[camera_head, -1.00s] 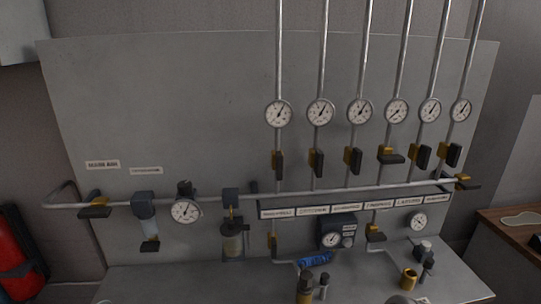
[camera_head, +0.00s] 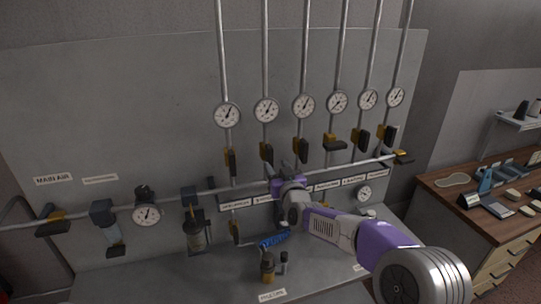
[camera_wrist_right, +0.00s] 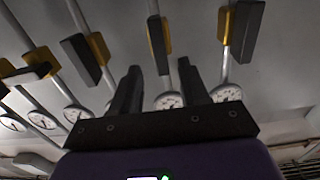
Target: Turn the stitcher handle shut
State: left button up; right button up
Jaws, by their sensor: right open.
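A row of yellow-and-black valve handles sits on the vertical pipes below the gauges. The second handle from the left (camera_head: 266,151) and the third (camera_head: 301,148) point along their pipes; the fourth (camera_head: 334,142) lies crosswise. The label strip (camera_head: 236,205) below is too small to read and partly hidden by my arm, so I cannot tell which handle is the stitcher's. My right gripper (camera_head: 287,170) is just below the second and third handles. In the right wrist view its two fingers (camera_wrist_right: 160,88) are apart and empty, with one lengthwise handle (camera_wrist_right: 160,45) ahead between them. My left gripper is out of view.
A horizontal manifold pipe (camera_head: 170,197) runs behind my right gripper. A wooden bench (camera_head: 440,187) stands at the right. Neighbouring handles stand close on both sides.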

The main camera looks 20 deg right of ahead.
aim_at(271, 159)
jog(key=w+p, duration=0.2)
jog(key=w, duration=0.4)
jog(key=shift+w+a+f, duration=0.1)
jog(key=shift+w+f, duration=0.05)
jog(key=shift+w, duration=0.2)
grip_shut()
